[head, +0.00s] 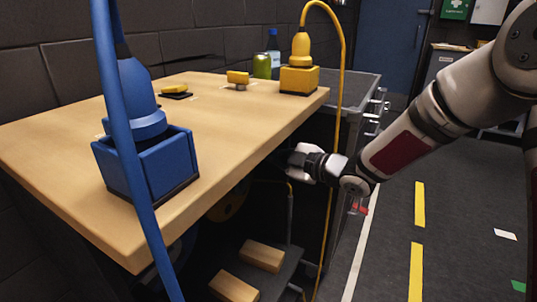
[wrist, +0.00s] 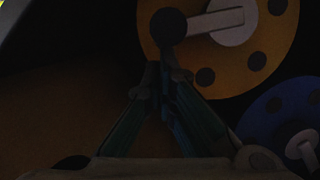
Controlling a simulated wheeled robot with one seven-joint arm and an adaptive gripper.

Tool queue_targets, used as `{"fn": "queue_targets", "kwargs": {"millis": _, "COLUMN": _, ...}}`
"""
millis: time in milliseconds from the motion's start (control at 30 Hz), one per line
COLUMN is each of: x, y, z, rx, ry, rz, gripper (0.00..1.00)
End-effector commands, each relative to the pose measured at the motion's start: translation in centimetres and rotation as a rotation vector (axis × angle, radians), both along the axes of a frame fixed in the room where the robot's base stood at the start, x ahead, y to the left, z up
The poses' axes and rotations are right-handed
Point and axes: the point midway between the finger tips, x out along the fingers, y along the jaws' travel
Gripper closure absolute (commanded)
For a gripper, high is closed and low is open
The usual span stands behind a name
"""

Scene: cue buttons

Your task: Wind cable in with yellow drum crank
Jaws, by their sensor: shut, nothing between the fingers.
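The yellow drum (wrist: 275,55) fills the upper right of the dim wrist view, with dark round holes. Its crank arm (wrist: 205,22) runs left from the pale hub to a dark round knob (wrist: 168,27). My gripper (wrist: 160,75) is shut and empty, with its fingertips just below the knob; I cannot tell whether they touch it. In the head view my gripper (head: 292,162) reaches under the table's right edge. The yellow drum (head: 228,206) shows only partly there, in shadow. The yellow cable (head: 341,90) hangs from the yellow plug (head: 301,48) past the table edge.
A blue drum (wrist: 270,118) with its own crank sits lower right in the wrist view. The wooden tabletop (head: 130,105) overhangs the drums. A blue plug in a blue box (head: 160,165) stands near its front corner. Wooden blocks (head: 262,255) lie low underneath. Open floor lies right.

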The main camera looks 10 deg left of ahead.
Motion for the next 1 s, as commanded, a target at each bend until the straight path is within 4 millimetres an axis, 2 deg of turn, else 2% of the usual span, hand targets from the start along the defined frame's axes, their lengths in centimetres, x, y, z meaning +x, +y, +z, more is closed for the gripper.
{"fn": "queue_targets", "kwargs": {"millis": 667, "x": 1.4, "y": -0.6, "z": -0.1, "rx": 0.042, "ry": 0.119, "rz": -0.003, "gripper": 1.00}}
{"fn": "queue_targets", "kwargs": {"millis": 1000, "x": 3.0, "y": -1.2, "z": -0.8, "rx": 0.119, "ry": 0.340, "rz": -0.006, "gripper": 1.00}}
